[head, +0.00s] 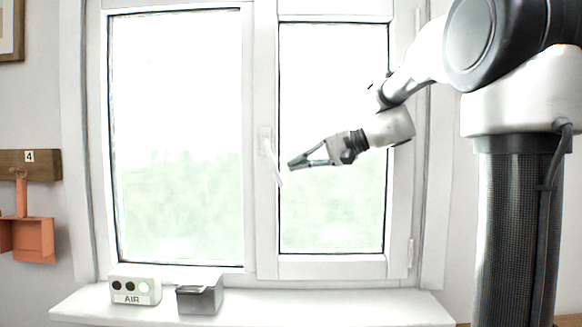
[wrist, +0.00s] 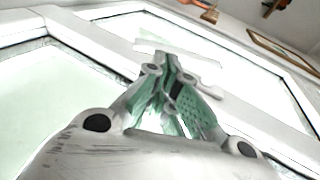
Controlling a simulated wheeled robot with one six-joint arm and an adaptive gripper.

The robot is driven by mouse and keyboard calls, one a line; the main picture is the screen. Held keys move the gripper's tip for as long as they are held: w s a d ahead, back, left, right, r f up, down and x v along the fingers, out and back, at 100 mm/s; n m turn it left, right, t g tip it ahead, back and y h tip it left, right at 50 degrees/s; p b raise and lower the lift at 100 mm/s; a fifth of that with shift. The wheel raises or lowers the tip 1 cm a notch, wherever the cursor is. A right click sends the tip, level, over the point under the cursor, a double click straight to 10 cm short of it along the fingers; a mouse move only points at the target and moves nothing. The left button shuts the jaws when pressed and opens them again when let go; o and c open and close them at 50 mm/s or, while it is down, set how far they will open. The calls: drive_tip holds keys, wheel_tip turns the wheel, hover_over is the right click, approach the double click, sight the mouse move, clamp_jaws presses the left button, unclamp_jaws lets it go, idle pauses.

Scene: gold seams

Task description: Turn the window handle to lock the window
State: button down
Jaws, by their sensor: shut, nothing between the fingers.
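The white window handle (head: 271,160) sits on the middle post of the closed-looking white window. Its lever hangs down and tilts a little to the lower right. My gripper (head: 291,165) is shut and empty, just to the right of the lever in the head view, pointing left; I cannot tell whether it touches. In the wrist view my gripper (wrist: 163,60) has its fingertips together in front of the window frame. A pale handle part (wrist: 195,72) shows beyond the fingertips, partly hidden by them.
A white AIR box (head: 134,299) with round lights, one lit green, stands on the sill (head: 330,309) beside a grey box (head: 200,298). A wooden rail (head: 40,165) with an orange holder (head: 30,238) is on the left wall. Space right of the handle is clear except for my arm.

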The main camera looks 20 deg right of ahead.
sight(279, 174)
drive_tip(key=shift+x, duration=1.25)
drive_tip(key=shift+f, duration=0.1)
drive_tip(key=a+f+y, duration=0.1)
drive_tip(key=a+t+y, duration=0.1)
drive_tip(key=shift+w+f+y, duration=0.3)
drive_tip(key=shift+f, duration=0.05)
drive_tip(key=shift+w+a+f, duration=0.1)
drive_tip(key=shift+a, duration=0.3)
